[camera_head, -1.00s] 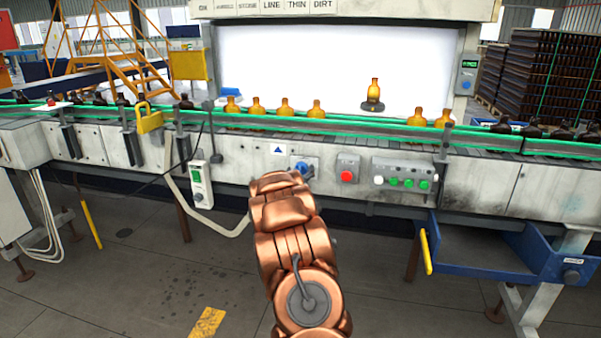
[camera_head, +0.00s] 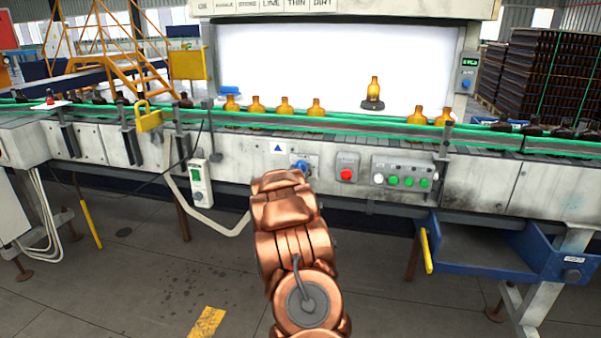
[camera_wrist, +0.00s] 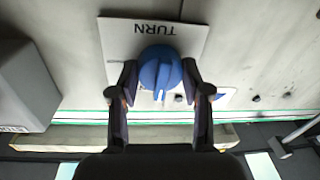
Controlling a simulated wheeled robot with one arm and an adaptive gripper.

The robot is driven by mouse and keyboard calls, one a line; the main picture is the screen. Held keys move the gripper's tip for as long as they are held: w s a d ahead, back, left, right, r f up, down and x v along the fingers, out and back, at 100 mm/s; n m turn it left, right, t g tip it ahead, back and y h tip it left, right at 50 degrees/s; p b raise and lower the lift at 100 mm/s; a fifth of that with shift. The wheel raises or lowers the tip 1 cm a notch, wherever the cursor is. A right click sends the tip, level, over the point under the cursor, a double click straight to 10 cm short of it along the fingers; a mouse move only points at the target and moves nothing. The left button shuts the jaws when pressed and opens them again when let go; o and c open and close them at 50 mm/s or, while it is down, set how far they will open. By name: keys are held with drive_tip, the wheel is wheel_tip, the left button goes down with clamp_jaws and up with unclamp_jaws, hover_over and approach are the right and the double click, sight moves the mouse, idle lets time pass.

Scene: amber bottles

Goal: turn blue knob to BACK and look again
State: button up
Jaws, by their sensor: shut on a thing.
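The blue knob (camera_wrist: 160,72) sits on a white plate (camera_wrist: 190,38) marked TURN, which appears upside down in the wrist view. My gripper (camera_wrist: 160,84) is shut on the knob, with one dark finger on each side of it. A pale mark on the knob points toward the bottom of the wrist view. The knob (camera_head: 301,166) also shows in the head view on the conveyor's front panel, just above my copper arm. My fingers are hidden there behind the arm. The plate's other markings are too small to read.
A red button box (camera_head: 347,168) and a panel of white and green buttons (camera_head: 404,175) are right of the knob. A white switch box (camera_head: 199,184) hangs to the left. Amber bottles (camera_head: 284,106) stand on the conveyor before a bright screen (camera_head: 330,65). A blue tray (camera_head: 480,255) juts out lower right.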

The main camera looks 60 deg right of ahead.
drive_tip(key=m+b, duration=0.3)
drive_tip(key=b, duration=0.1)
drive_tip(key=shift+a+f+m, duration=0.1)
drive_tip(key=shift+f+m, duration=0.25)
drive_tip(key=shift+m, duration=0.05)
drive_tip(key=m+b, duration=0.5)
drive_tip(key=b, duration=0.1)
drive_tip(key=shift+w+f+m+h, duration=0.1)
drive_tip(key=shift+w+m+h, duration=0.05)
drive_tip(key=shift+m+h, duration=0.15)
drive_tip(key=m+b, duration=0.4)
drive_tip(key=shift+m+h, duration=0.3)
drive_tip(key=shift+m, duration=0.1)
drive_tip(key=shift+m+g+b, duration=0.4)
drive_tip(key=shift+m+b, duration=0.5)
drive_tip(key=shift+m, duration=0.2)
drive_tip(key=shift+r+m+b, duration=0.2)
drive_tip(key=shift+m+b, duration=0.35)
drive_tip(key=shift+m, duration=0.35)
drive_tip(key=o, duration=1.2)
drive_tip(key=shift+r, duration=0.1)
drive_tip(key=shift+c, duration=0.2)
